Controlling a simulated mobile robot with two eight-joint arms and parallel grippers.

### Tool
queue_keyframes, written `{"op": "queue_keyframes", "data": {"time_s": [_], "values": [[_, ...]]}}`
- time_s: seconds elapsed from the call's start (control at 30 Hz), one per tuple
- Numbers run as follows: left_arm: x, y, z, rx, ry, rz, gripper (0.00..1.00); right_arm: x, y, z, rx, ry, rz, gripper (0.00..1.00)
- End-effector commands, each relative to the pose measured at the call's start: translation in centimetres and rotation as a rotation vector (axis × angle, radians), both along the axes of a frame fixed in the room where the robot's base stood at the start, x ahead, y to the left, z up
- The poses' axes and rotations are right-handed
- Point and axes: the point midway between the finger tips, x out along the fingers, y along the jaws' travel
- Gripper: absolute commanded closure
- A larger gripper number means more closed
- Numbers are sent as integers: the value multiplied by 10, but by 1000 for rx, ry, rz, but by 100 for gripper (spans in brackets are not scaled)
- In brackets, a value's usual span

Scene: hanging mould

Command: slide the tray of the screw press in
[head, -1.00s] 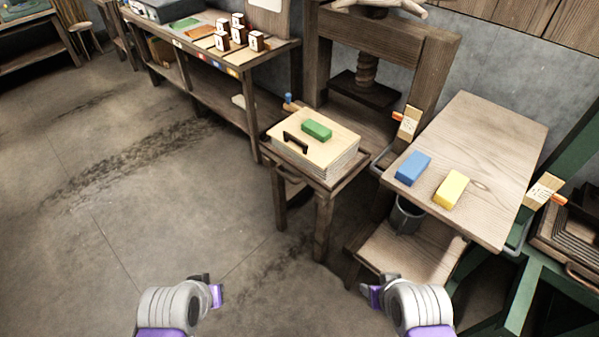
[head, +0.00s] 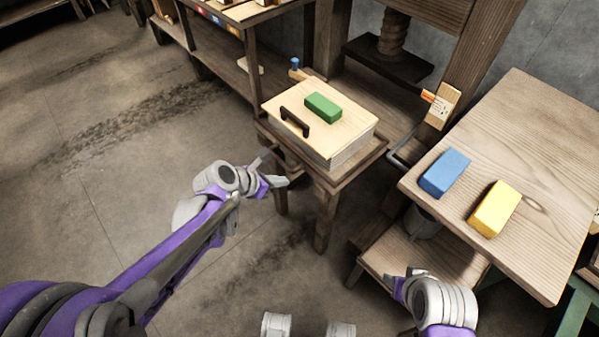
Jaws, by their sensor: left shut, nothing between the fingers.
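The screw press (head: 393,42) stands at the top centre, with a wooden frame, a thick wooden screw and a dark plate under it. In front of it, a wooden tray (head: 352,160) on a legged stand juts toward me. A pale stack (head: 350,145) with a handled board on top rests on the tray. My left gripper (head: 278,172) is shut and empty, low at the tray's front left.
A green block (head: 323,107) and a dark handle (head: 295,122) are on the board. A wooden table (head: 520,150) at right carries a blue block (head: 444,173) and a yellow block (head: 495,208). A shelf bench (head: 220,50) stands behind left. The floor at left is clear.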

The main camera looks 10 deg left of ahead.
Motion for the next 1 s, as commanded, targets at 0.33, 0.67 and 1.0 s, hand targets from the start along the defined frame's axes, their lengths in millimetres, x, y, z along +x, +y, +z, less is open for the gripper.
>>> {"op": "queue_keyframes", "data": {"time_s": [0.33,0.67,1.0], "values": [[38,-32,-51,4,-2,-7,100,0,0,-17,0,6,0,48],[74,-59,-65,5,-1,-6,100,0,0,-21,0,7,0,48],[82,-65,-64,6,-2,-4,100,0,0,-21,0,7,0,48]]}}
